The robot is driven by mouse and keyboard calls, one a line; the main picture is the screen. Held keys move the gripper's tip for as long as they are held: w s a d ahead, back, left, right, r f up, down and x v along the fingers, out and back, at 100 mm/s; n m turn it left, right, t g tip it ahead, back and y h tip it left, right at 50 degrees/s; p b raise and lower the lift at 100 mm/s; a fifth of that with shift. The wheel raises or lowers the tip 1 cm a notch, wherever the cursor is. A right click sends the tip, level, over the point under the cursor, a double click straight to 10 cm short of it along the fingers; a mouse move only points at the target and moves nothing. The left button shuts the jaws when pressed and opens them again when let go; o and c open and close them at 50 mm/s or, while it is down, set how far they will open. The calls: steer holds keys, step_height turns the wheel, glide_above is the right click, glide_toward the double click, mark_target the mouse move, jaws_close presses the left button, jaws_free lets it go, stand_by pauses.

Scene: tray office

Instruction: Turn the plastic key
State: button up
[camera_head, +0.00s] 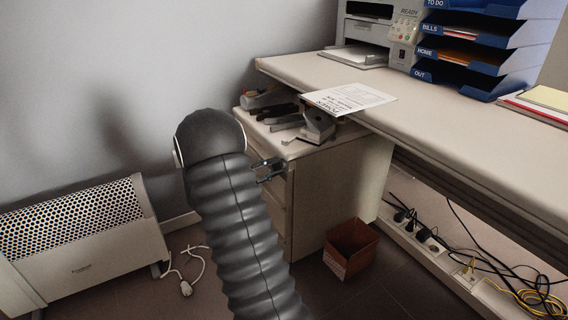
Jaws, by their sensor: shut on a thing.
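My gripper (268,169), partly hidden behind my dark ribbed arm, is at the upper front of the beige drawer cabinet (333,196). Its fingers are shut at the cabinet's front edge, near the top drawer. The plastic key is too small to make out clearly at the fingertips, and which way it is turned cannot be told. The drawers (281,218) look closed, but my arm covers part of their fronts.
Office tools including a hole punch (318,124) lie on the cabinet top. The desk (440,118) overhangs at right, with a paper sheet (349,98) at its edge. An open brown box (351,248) stands on the floor. A heater (84,246) stands left.

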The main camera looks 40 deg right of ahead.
steer(key=shift+w+m+y, duration=0.1)
steer(key=shift+m+y, duration=0.2)
steer(key=shift+m, duration=1.3)
steer(key=shift+m+g, duration=0.4)
steer(key=o, duration=0.9)
steer(key=shift+o, duration=0.2)
steer(key=v, duration=1.2)
steer(key=shift+r, duration=0.15)
